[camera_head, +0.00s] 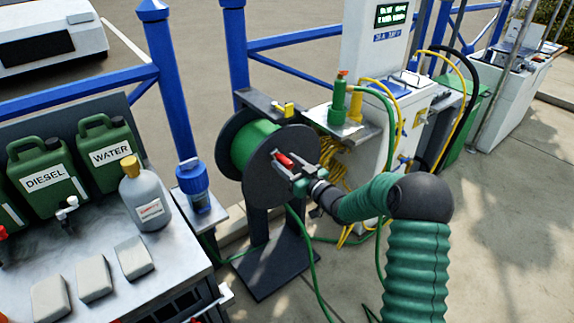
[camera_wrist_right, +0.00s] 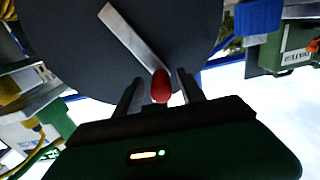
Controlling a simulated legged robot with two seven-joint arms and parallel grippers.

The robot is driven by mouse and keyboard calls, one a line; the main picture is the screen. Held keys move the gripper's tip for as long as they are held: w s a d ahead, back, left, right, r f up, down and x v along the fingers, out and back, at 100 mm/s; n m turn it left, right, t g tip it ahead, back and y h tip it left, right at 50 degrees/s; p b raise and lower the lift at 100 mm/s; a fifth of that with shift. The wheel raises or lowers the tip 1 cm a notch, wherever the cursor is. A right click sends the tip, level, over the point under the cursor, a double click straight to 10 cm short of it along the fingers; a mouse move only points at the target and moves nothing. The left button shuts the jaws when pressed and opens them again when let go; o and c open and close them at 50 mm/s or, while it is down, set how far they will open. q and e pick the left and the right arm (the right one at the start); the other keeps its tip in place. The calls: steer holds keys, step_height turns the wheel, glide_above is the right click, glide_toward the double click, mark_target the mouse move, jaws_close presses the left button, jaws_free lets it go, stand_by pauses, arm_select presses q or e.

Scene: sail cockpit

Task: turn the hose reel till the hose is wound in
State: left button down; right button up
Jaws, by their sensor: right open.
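The hose reel (camera_head: 258,172) stands on a dark post and base plate, with green hose (camera_head: 252,140) wound on its drum. A length of green hose (camera_head: 305,245) hangs from the reel and runs down to the ground. The red crank handle (camera_head: 284,159) sits on the reel's dark side disc, and its grey crank arm (camera_wrist_right: 130,37) shows in the right wrist view. My right gripper (camera_head: 302,178) is open at the handle. In the right wrist view the red handle (camera_wrist_right: 161,86) lies between its two fingers, with gaps beside it. My left gripper is not in view.
A bench (camera_head: 180,268) with green cans, a grey bottle (camera_head: 146,192) and grey blocks stands left of the reel. A white pedestal (camera_head: 372,70) with yellow hoses stands behind. Paved ground is open at right.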

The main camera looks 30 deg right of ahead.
steer(key=shift+c, duration=0.5)
jaws_close()
stand_by(0.8)
